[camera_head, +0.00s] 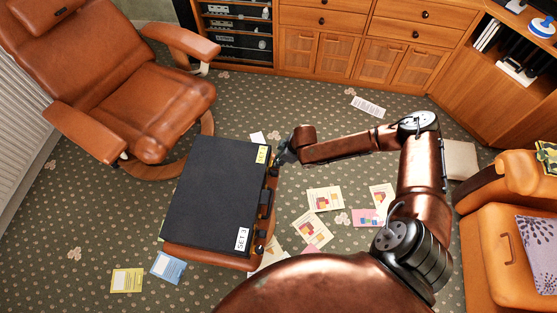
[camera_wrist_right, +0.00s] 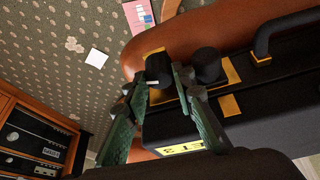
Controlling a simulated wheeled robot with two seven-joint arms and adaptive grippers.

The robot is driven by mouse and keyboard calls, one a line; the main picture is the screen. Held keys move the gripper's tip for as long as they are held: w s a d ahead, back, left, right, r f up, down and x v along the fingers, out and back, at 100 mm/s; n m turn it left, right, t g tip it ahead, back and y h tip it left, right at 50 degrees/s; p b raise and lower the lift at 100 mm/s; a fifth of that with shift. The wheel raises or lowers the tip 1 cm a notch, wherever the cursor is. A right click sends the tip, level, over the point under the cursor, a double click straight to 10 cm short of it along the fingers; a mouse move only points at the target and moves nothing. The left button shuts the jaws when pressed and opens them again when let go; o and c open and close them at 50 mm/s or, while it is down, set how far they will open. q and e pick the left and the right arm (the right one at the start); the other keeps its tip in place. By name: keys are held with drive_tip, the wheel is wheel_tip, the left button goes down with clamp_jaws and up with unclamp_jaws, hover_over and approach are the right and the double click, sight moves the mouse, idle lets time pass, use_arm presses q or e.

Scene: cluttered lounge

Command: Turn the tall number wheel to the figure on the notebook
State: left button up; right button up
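A black case (camera_head: 215,190) lies on a brown leather footstool (camera_head: 205,255), its handle on the right side. In the right wrist view, two black wheels stand on gold plates along the case's edge: an outer one (camera_wrist_right: 158,68) and one nearer the handle (camera_wrist_right: 207,65). Figures on them cannot be read, nor can I tell which is taller. My right gripper (camera_head: 281,152) is at the case's upper right corner. Its green fingers (camera_wrist_right: 160,84) are apart, tips either side of the outer wheel; contact is unclear. My left gripper is not in view. No notebook figure is readable.
A yellow booklet (camera_head: 127,280) and a blue one (camera_head: 168,267) lie on the carpet left of the footstool. Several printed sheets (camera_head: 325,199) lie to the right. A leather recliner (camera_head: 150,110), an orange armchair (camera_head: 510,245) and wooden cabinets (camera_head: 325,50) surround the carpet.

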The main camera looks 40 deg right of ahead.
clamp_jaws()
drive_tip(key=shift+n, duration=0.3)
drive_tip(key=shift+w+d+n+g+y, duration=0.15)
drive_tip(key=shift+n+g+y, duration=0.15)
drive_tip(key=shift+n, duration=0.9)
drive_tip(key=n+g+y+b, duration=0.1)
drive_tip(key=n+b, duration=0.1)
drive_tip(key=n, duration=0.2)
drive_tip(key=shift+f, duration=0.15)
use_arm(q)
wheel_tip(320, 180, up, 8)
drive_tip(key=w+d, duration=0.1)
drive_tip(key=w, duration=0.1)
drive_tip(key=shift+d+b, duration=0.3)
drive_tip(key=shift+b, duration=0.05)
use_arm(e)
drive_tip(key=shift+d+n+g, duration=0.1)
drive_tip(key=shift+n+g, duration=0.3)
drive_tip(key=shift+n, duration=0.1)
